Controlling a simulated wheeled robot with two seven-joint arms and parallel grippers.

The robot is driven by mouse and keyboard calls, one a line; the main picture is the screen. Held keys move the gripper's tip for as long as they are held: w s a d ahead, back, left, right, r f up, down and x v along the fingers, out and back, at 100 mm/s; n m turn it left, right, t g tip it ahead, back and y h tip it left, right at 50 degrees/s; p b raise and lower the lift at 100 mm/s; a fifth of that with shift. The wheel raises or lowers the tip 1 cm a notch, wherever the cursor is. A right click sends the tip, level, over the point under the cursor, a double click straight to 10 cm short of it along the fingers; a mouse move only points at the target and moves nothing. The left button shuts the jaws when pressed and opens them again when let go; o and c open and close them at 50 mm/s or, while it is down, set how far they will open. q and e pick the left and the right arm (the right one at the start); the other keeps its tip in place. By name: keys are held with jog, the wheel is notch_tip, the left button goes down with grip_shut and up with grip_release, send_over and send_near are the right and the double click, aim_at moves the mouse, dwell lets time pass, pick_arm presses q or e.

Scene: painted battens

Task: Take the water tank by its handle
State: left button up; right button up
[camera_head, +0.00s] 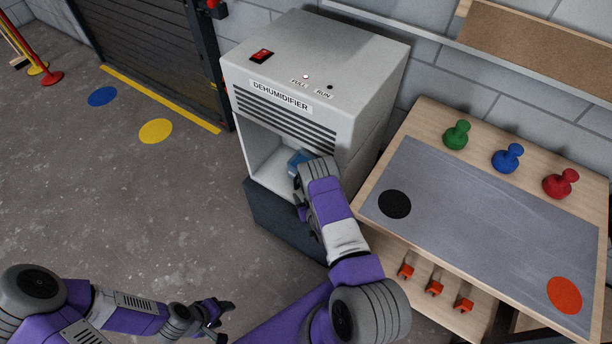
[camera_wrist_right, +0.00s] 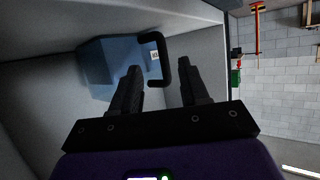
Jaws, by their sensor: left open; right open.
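The dehumidifier (camera_head: 300,85) is a grey cabinet with an open bay low in its front. The water tank (camera_wrist_right: 108,70), translucent blue, sits in the bay; a small blue part of it (camera_head: 296,158) shows in the head view. Its black bracket-shaped handle (camera_wrist_right: 166,62) sticks out from the tank. My right gripper (camera_wrist_right: 159,66) is open at the bay, with the handle showing between its two fingers in the wrist view; I cannot tell how deep it sits between them. My arm hides most of the tank in the head view. My left gripper (camera_head: 221,318) is open and empty, low over the floor.
The cabinet stands on a dark base (camera_head: 275,220). To the right is a wooden table (camera_head: 430,115) with a grey mat and green, blue and red knobbed pieces. Orange clips (camera_head: 435,288) sit on a lower shelf.

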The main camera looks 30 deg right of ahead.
aim_at(296, 187)
jog(key=b+x, duration=0.2)
jog(key=x, duration=0.3)
jog(key=shift+a, duration=0.2)
jog(key=shift+w+d+b, duration=0.1)
jog(key=shift+w+b, duration=0.2)
grip_shut()
jog(key=shift+s, duration=0.1)
dwell(0.8)
jog(key=shift+r, duration=0.15)
